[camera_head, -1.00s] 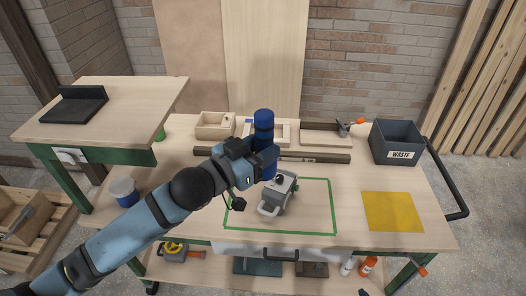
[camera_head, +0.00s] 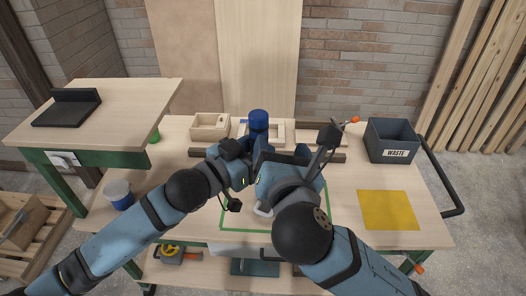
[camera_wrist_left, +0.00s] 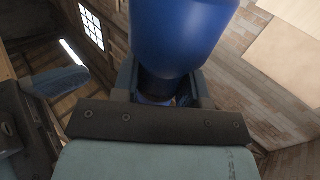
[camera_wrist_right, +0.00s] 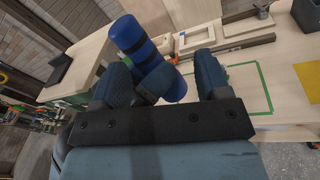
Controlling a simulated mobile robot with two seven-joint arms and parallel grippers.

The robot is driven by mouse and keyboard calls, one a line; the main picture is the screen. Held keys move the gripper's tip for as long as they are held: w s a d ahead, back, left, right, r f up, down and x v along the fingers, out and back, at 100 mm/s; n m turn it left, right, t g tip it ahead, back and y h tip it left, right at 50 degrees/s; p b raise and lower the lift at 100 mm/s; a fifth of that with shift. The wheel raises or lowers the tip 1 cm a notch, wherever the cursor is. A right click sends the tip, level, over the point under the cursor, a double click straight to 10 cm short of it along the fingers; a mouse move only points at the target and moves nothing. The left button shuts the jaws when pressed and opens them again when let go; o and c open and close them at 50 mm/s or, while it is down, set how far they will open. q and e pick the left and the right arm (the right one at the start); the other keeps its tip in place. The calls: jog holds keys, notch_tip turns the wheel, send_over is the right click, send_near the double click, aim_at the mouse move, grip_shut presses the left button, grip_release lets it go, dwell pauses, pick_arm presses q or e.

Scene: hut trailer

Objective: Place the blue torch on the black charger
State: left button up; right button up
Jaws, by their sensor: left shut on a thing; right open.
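The blue torch (camera_head: 258,120) stands upright above the workbench, held around its middle. My left gripper (camera_head: 250,152) is shut on it; the torch also fills the top of the left wrist view (camera_wrist_left: 180,35). My right gripper (camera_head: 285,155) is open beside the torch and the left gripper. In the right wrist view the torch (camera_wrist_right: 130,35) shows between and beyond its fingers, and I cannot tell whether they touch it. The black charger (camera_head: 66,110) lies on the raised wooden table at the left, with nothing on it. The torch's lower part is hidden by my grippers in the head view.
The raised table (camera_head: 130,100) is otherwise clear. On the workbench are a grey waste bin (camera_head: 393,141), a yellow sheet (camera_head: 388,211), a wooden box (camera_head: 210,126) and a green taped outline (camera_head: 330,222). A grey device inside the outline is mostly hidden by my right arm.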

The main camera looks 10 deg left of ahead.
aim_at(255, 111)
pick_arm(q)
jog(key=shift+a, duration=0.1)
pick_arm(e)
jog(key=s+a+r+n, duration=0.3)
jog(key=s+n, duration=0.1)
jog(key=shift+t, duration=0.3)
jog(key=x, duration=1.2)
jog(key=shift+f, duration=0.1)
jog(key=c, duration=1.1)
pick_arm(q)
jog(key=o, duration=1.2)
pick_arm(e)
jog(key=shift+c, duration=0.5)
